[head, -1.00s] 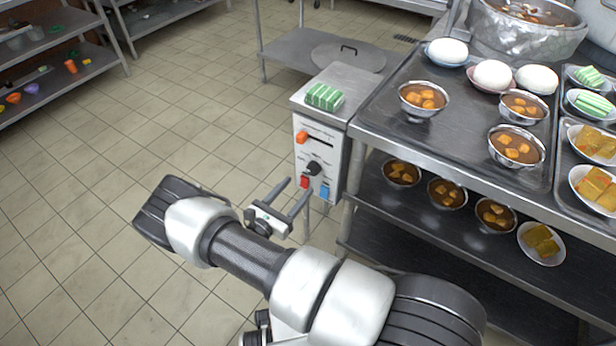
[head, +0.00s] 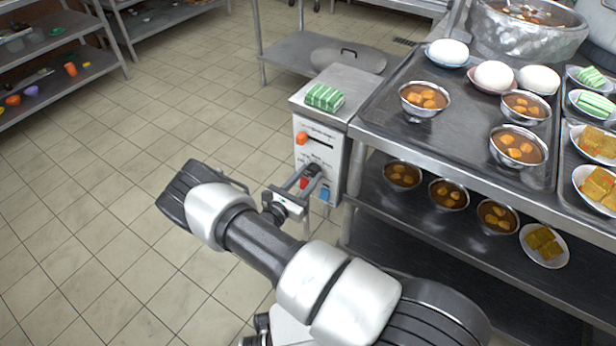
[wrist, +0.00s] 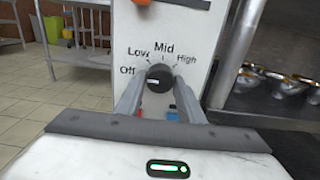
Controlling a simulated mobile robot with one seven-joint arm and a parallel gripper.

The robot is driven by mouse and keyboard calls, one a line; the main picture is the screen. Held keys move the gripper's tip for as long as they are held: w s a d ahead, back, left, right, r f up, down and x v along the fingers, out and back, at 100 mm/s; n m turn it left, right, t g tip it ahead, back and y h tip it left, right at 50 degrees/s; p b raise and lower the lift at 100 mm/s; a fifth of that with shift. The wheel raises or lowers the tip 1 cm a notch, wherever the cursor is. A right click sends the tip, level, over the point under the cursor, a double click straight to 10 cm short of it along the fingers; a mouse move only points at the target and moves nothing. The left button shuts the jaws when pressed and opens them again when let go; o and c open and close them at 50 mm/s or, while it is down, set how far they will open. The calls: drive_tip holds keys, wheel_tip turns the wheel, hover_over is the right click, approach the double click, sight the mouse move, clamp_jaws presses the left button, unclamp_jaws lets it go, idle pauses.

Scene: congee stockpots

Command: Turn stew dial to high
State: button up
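The stew dial (wrist: 159,78) is a round black knob on the white front of the control box (head: 317,146). Labels Off, Low, Mid and High run around it in the wrist view, Off at left and High at right. A pale mark shows on the knob's left part, toward Off. My gripper (wrist: 159,98) is open, with one finger on each side of the dial. I cannot tell whether the fingers touch it. In the head view my gripper (head: 306,180) reaches the box front and partly covers the dial.
An orange slider knob (head: 301,138) sits above the dial. A red switch (head: 303,183) and a blue switch (head: 324,193) are below it. A green striped packet (head: 324,97) lies on the box. The steel counter (head: 465,137) with bowls stands close at right. Floor at left is clear.

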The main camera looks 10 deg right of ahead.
drive_tip(key=shift+m, duration=0.4)
drive_tip(key=shift+c, duration=0.5)
drive_tip(key=shift+m, duration=0.3)
drive_tip(key=m, duration=0.8)
drive_tip(key=shift+m+p, duration=0.3)
drive_tip(key=shift+p, duration=0.1)
drive_tip(key=m, duration=0.3)
drive_tip(key=shift+a+m+p, duration=0.1)
drive_tip(key=shift+m+p, duration=0.2)
drive_tip(key=shift+p, duration=0.05)
drive_tip(key=m+p, duration=0.1)
drive_tip(key=m, duration=0.2)
drive_tip(key=shift+m, duration=0.4)
drive_tip(key=m+p, duration=0.1)
drive_tip(key=m, duration=0.2)
drive_tip(key=shift+m, duration=0.3)
drive_tip(key=m+p, duration=0.2)
drive_tip(key=m, duration=0.3)
drive_tip(key=shift+m, duration=0.4)
